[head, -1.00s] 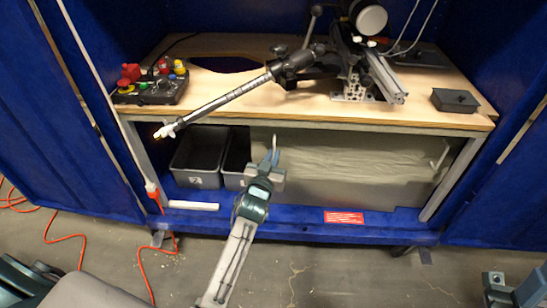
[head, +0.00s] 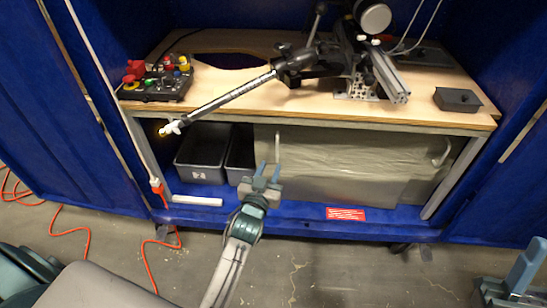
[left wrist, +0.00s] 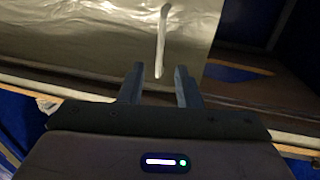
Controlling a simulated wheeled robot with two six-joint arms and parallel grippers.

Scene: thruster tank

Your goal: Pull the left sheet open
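A pale, wrinkled sheet (head: 350,150) hangs under the bench's front edge and also fills the top of the left wrist view (left wrist: 80,35). My left gripper (head: 269,172) is open and empty in front of the sheet's left part. In the left wrist view its fingertips (left wrist: 159,70) flank the handle's lower end, with no visible contact. My right gripper (head: 522,270) is partly cut off at lower right; its opening is unclear.
Grey bins (head: 203,165) stand left of the sheet on the blue lower shelf. The bench top (head: 225,85) carries a control box (head: 157,80) and a jointed arm stand (head: 230,95). Open floor lies in front.

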